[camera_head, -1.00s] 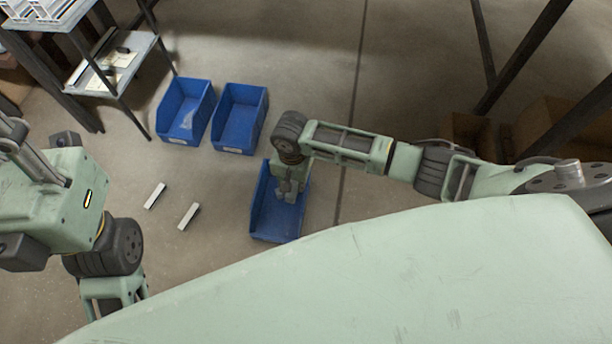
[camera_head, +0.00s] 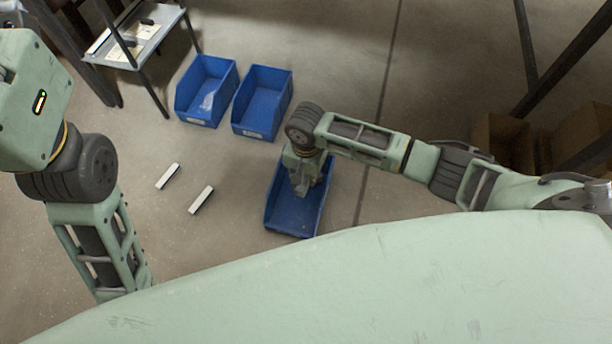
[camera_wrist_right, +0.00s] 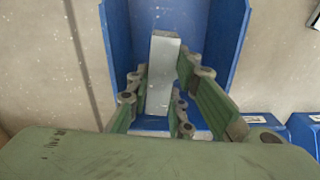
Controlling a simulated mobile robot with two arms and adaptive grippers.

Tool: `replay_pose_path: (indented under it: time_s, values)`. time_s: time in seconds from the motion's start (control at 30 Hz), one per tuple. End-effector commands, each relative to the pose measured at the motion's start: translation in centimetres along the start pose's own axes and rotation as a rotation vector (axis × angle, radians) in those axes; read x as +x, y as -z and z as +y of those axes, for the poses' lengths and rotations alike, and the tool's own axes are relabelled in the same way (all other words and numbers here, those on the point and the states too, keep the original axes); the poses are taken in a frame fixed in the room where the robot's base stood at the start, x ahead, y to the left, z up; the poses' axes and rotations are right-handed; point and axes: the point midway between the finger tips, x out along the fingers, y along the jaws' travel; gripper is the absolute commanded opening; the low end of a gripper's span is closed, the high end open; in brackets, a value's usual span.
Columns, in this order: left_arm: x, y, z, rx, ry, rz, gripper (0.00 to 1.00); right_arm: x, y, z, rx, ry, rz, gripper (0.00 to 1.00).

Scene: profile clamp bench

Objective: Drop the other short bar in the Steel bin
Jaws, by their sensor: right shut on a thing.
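My right gripper (camera_head: 303,184) points down over the near blue bin (camera_head: 278,219). It is shut on a short grey bar (camera_wrist_right: 162,75), which stands out between the fingers in the right wrist view. The same bin (camera_wrist_right: 228,45) is behind the bar there. Two more short pale bars, one (camera_head: 168,176) and another (camera_head: 201,199), lie apart on the floor left of this bin. I cannot read any label, so I cannot tell which bin is Steel. My left arm shows at the left, but its gripper is out of view.
Two other blue bins, one (camera_head: 205,91) and another (camera_head: 262,102), stand side by side farther back. A metal rack with a shelf (camera_head: 140,38) stands at the back left. Brown boxes (camera_head: 500,143) sit at the right. The floor around the loose bars is clear.

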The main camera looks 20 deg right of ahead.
Motion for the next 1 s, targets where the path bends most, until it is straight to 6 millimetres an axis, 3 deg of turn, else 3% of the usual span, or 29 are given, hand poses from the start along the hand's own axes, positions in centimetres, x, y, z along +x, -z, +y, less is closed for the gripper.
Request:
replay_pose_path:
  time_s: [0.37,0.4,0.6,1.0]
  values:
    - [0.29,0.22,0.08,0.002,-0.005,0.013,0.42,0.21,0.03,-0.01,0.0,0.0,0.0,0.0]
    - [0.29,0.22,0.08,0.002,-0.005,0.013,0.42,0.21,0.03,-0.01,0.0,0.0,0.0,0.22]
    - [0.28,0.22,0.09,0.002,-0.005,0.013,0.42,0.22,0.03,-0.01,0.0,0.0,0.0,0.4]
    - [0.21,0.2,0.04,0.002,-0.003,0.01,0.42,-0.25,0.03,-0.03,0.0,0.001,0.0,0.42]
